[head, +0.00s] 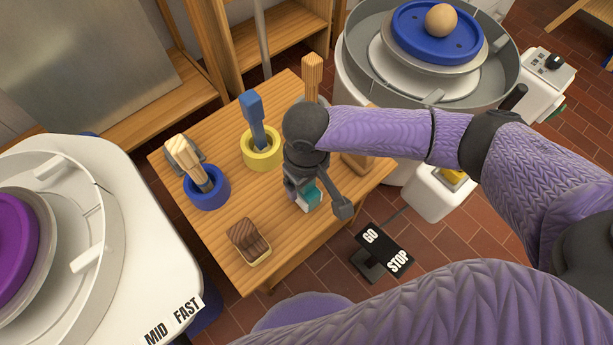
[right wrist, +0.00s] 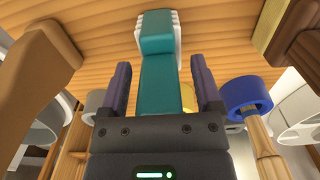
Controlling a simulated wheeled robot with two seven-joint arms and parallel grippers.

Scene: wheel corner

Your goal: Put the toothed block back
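The toothed block is teal with a row of white teeth along its far end. In the right wrist view the block (right wrist: 160,85) stands between my right gripper's two fingers (right wrist: 160,80), with a narrow gap on each side. In the head view my right gripper (head: 305,190) points down over the wooden table, and part of the teal block (head: 308,198) shows at its fingers. The arm and gripper hide the rest of the block. I cannot tell whether the block touches the table. My left gripper is not in view.
The wooden table (head: 220,258) holds a blue pot (head: 208,195) with wooden tools, a yellow pot (head: 262,158) with a blue-handled tool, and a brown grooved block (head: 246,238). Pottery wheels stand left (head: 105,225) and right (head: 365,75). A GO/STOP pedal (head: 385,250) stands in front.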

